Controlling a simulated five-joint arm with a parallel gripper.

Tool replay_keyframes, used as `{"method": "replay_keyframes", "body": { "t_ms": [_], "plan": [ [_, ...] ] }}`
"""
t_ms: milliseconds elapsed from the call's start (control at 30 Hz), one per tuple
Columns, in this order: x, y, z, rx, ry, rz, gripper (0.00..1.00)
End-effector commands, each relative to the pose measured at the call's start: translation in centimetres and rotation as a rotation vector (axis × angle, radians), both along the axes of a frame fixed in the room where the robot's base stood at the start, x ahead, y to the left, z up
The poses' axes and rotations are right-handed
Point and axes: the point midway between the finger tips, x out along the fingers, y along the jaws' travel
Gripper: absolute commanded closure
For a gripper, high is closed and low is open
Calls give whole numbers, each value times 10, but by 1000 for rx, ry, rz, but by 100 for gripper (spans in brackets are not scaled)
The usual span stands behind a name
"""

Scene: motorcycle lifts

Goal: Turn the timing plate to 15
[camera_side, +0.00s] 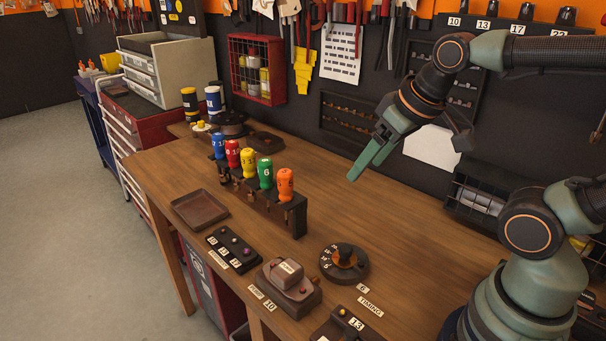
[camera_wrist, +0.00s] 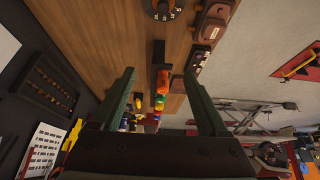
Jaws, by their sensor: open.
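The timing plate (camera_side: 345,263) is a dark round dial with pale numbers along its left part and a dark orange-brown knob at its middle. It sits on the wooden bench behind a TIMING label (camera_side: 370,307). In the wrist view the timing plate (camera_wrist: 162,8) is cut off at the top edge, with its numbers partly readable. What it is set to is too small to tell. My gripper (camera_side: 366,166) is raised above the bench, behind and above the plate, apart from it. In the wrist view my gripper (camera_wrist: 158,84) has its two fingers wide apart with nothing between them.
A rack (camera_side: 270,204) of several coloured-handled tools stands left of the plate. A brown tray (camera_side: 199,210), a socket block (camera_side: 232,250) and a dark device with a pale-topped box (camera_side: 290,290) lie near the front edge. Bench between rack and wall is mostly clear.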

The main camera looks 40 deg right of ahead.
Motion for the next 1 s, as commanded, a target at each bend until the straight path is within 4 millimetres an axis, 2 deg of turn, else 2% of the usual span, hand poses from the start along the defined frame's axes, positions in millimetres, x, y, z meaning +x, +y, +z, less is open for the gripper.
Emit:
{"method": "replay_keyframes", "body": {
  "t_ms": [567, 600, 700, 867, 1000],
  "plan": [
    [0, 0, 0, 0, 0, 0, 23],
    [0, 0, 0, 0, 0, 0, 33],
    [1, 0, -1, -3, 12, 5, 33],
    [8, 0, -13, -21, 98, 43, 33],
    [18, 0, -34, -42, 222, 104, 33]
  ]
}}
